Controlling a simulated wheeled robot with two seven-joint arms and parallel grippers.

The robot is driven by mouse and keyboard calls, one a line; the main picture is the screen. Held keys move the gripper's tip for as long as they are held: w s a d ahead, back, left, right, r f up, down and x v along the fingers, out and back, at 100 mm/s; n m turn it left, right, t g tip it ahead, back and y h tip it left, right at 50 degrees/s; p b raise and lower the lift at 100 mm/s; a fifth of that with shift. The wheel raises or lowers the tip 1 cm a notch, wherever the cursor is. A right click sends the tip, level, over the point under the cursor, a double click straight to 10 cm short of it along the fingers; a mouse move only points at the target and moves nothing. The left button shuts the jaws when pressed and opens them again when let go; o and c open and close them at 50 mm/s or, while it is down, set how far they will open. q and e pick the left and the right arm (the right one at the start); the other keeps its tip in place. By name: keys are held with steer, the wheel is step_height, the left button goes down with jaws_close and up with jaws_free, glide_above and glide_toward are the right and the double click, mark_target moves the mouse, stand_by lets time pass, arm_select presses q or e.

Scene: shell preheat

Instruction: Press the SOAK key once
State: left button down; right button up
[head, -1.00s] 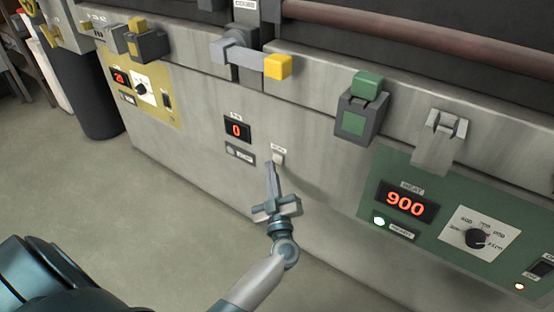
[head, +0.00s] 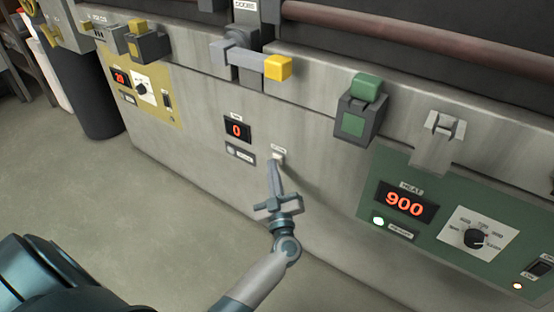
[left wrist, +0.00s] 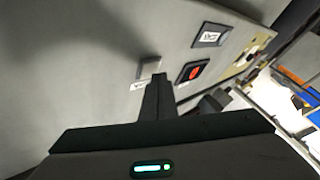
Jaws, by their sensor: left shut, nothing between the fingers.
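The small pale key (head: 278,158), under a label too small to read for sure, sits on the grey front panel in the head view; I take it as the SOAK key. It also shows in the left wrist view (left wrist: 150,66), just beyond the fingertips. My left gripper (head: 271,166) is shut and empty, its fingers pointing up at the key. The fingertips are right at the key's lower edge; I cannot tell whether they touch it. In the left wrist view the shut fingers (left wrist: 157,80) partly overlap the key's side. My right gripper is not in view.
A display reading 0 (head: 237,130) and a lamp plate (head: 240,154) are left of the key. A green HEAT panel (head: 375,190) reading 900 is at right, a yellow panel (head: 165,112) at left. A yellow-tipped handle (head: 278,67) juts out above.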

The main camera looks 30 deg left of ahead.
arm_select(q)
steer(key=shift+w, duration=0.4)
stand_by(0.6)
steer(key=shift+s, duration=0.1)
steer(key=shift+s+p, duration=0.75)
steer(key=s+p, duration=0.2)
steer(key=s, duration=0.3)
steer(key=shift+a+p, duration=0.2)
steer(key=shift+p, duration=0.1)
stand_by(1.0)
